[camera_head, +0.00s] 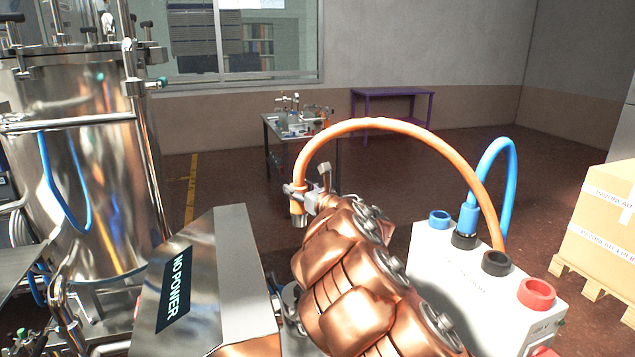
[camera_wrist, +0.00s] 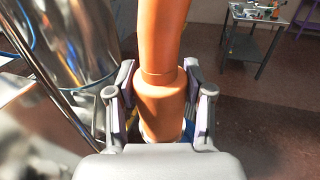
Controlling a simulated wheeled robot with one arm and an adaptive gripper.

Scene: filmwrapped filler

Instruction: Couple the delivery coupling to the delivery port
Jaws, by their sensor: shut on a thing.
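The delivery coupling appears to be the orange sleeve with a metal lower end at the end of an orange hose (camera_head: 385,124). My gripper (camera_head: 300,200) is shut around this sleeve and holds it in the air. In the wrist view the coupling (camera_wrist: 162,101) sits between both fingers of my gripper (camera_wrist: 160,95), with the hose rising from it. Its lower end is partly hidden there by the gripper body. I cannot tell for certain which opening is the delivery port; no label reading that is legible.
A white box (camera_head: 450,290) at right has blue, black and red collars; the orange hose and a blue hose (camera_head: 508,150) rise from it. A metal housing marked NO POWER (camera_head: 235,270) and a steel tank (camera_head: 85,190) stand left. A small table (camera_head: 290,124) stands beyond open floor.

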